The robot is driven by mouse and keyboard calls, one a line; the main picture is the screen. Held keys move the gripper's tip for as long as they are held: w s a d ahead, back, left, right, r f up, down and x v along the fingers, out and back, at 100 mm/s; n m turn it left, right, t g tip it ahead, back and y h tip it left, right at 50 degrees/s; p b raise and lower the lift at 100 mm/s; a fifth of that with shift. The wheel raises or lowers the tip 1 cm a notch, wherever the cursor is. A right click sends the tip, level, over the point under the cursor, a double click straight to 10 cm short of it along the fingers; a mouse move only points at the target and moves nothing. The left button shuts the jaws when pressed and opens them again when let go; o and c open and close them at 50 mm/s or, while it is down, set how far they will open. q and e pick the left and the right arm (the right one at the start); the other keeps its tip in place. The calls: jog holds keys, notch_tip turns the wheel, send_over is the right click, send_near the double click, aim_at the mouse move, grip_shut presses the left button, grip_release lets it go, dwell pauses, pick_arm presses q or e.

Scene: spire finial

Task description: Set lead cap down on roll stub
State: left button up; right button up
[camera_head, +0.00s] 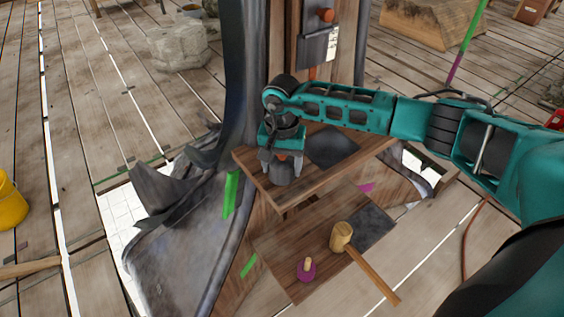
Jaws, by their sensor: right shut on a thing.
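My right gripper (282,160) points down over the left end of the upper wooden board (322,177). It is shut on a small dark grey piece, which looks like the lead cap (283,174), with a bit of orange showing above it between the fingers. The piece is at or just above the board; I cannot tell whether it touches. I cannot make out the roll stub separately; it may be hidden under the piece and gripper. My left gripper is not in view.
A dark sheet (331,147) lies on the upper board beside the gripper. A lower board (290,250) holds a mallet (342,237), a magenta-based knob (306,270) and another dark sheet (372,226). Tall grey lead sheeting (243,80) rises close behind on the left.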

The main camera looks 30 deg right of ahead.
jog(key=shift+f+b, duration=0.15)
jog(key=shift+b, duration=0.15)
jog(key=o, duration=1.3)
notch_tip(320, 180, up, 12)
jog(key=shift+r, duration=0.2)
